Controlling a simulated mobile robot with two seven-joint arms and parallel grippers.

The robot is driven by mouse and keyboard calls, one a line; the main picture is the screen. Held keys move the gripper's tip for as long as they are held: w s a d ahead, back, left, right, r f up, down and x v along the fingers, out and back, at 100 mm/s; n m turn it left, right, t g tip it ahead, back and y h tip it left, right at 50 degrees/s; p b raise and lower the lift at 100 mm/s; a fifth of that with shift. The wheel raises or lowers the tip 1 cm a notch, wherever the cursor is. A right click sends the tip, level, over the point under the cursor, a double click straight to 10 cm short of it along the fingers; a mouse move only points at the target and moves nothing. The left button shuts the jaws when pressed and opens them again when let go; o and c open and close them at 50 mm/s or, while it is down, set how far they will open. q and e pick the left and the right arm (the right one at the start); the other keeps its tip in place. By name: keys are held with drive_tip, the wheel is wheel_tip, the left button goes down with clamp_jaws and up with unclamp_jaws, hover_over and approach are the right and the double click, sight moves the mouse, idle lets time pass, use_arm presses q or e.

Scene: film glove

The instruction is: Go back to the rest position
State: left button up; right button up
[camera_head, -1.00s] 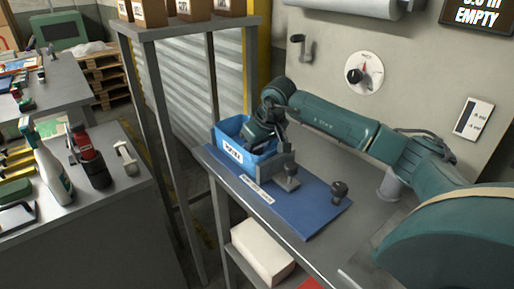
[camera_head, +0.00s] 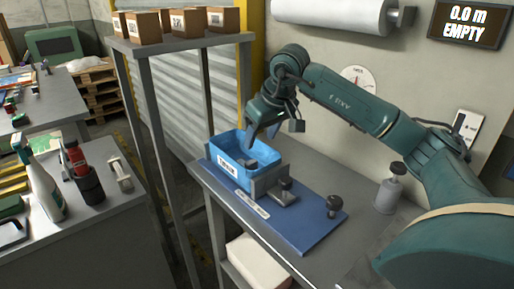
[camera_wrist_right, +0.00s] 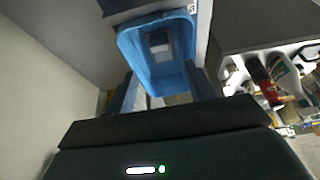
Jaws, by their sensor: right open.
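My right gripper (camera_head: 262,133) is open and empty, raised just above the blue bin in the head view. In the right wrist view its two fingers (camera_wrist_right: 162,98) stand apart with the bin beyond them. The blue bin (camera_head: 231,164) sits on a blue board on the workbench, against a grey bracket. A small grey object (camera_head: 249,164) lies inside the bin; it also shows in the right wrist view (camera_wrist_right: 160,42). My left gripper is in neither view.
The blue board (camera_head: 300,232) also carries a dark knob (camera_head: 334,206). A grey shelf post (camera_head: 158,120) with boxes (camera_head: 176,23) on top stands left of the bin. A side table (camera_head: 110,205) holds bottles. A wall roll (camera_head: 330,15) and display (camera_head: 468,24) are behind.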

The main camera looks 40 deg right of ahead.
drive_tip(key=shift+s+r, duration=0.25)
drive_tip(key=shift+r, duration=0.3)
